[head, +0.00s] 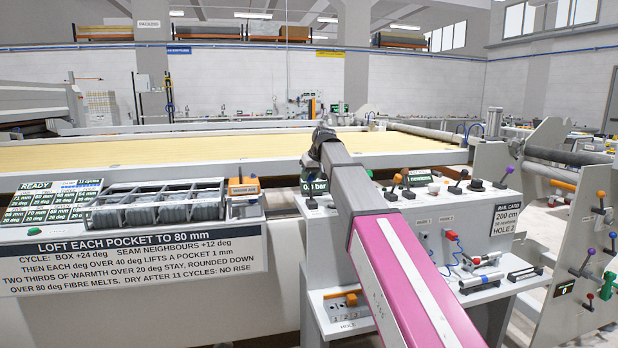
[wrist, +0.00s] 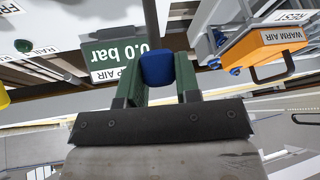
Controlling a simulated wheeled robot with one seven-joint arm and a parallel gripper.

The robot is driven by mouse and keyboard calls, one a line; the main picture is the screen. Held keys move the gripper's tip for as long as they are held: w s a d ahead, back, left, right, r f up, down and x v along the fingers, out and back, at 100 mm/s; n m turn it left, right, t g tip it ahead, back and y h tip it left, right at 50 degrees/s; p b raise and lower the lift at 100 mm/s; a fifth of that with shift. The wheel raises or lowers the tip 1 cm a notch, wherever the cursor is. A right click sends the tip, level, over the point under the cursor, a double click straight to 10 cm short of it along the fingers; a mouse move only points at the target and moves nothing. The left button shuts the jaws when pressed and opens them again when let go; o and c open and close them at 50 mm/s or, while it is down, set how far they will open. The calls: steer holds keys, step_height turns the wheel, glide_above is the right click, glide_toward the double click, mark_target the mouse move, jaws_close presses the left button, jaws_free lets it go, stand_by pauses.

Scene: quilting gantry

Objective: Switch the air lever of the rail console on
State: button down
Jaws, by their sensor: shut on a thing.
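In the wrist view my gripper (wrist: 157,78) has its two green fingers closed around the blue knob of the air lever (wrist: 157,67). The lever's dark stem runs from the knob to the top edge. A green display (wrist: 115,53) beside it reads 0.0 bar, above a partly covered label ending in AIR. In the head view the rail console (head: 437,222) stands at centre right. Its bar display (head: 314,186) shows just left of my arm. My arm hides the lever's knob and my fingers there.
An orange warm air unit (head: 243,187) sits left of the console, beside a wire rack (head: 155,205). Other levers (head: 397,180) and a black knob (head: 477,185) stand on the console right of my arm. A wide yellow quilting bed (head: 150,150) lies behind.

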mark_target(309, 181)
steer(key=s+t, duration=0.2)
steer(key=shift+s+d+r+y, duration=0.15)
steer(key=shift+s+d+y, duration=0.15)
steer(key=shift+s+d, duration=0.1)
steer(key=s+t, duration=0.2)
steer(key=shift+d+t+y, duration=0.3)
steer(key=shift+t+y, duration=0.1)
steer(key=shift+s+d+f+n+t+y, duration=0.15)
steer(key=shift+s+f+t+y, duration=0.1)
steer(key=shift+s+t, duration=0.35)
steer(key=shift+s+d+f+n+t+y, duration=0.1)
steer(key=shift+s+d+n+t+y, duration=0.1)
steer(key=shift+s+t, duration=0.35)
steer(key=shift+s+d+f+n+t+y, duration=0.15)
steer(key=shift+s+f+t+y, duration=0.1)
steer(key=shift+s+t, duration=0.35)
steer(key=c, duration=0.8)
jaws_free()
steer(key=shift+r, duration=0.1)
steer(key=v, duration=1)
steer(key=shift+s+d+r, duration=0.15)
steer(key=shift+s+d, duration=0.05)
steer(key=shift+s, duration=0.1)
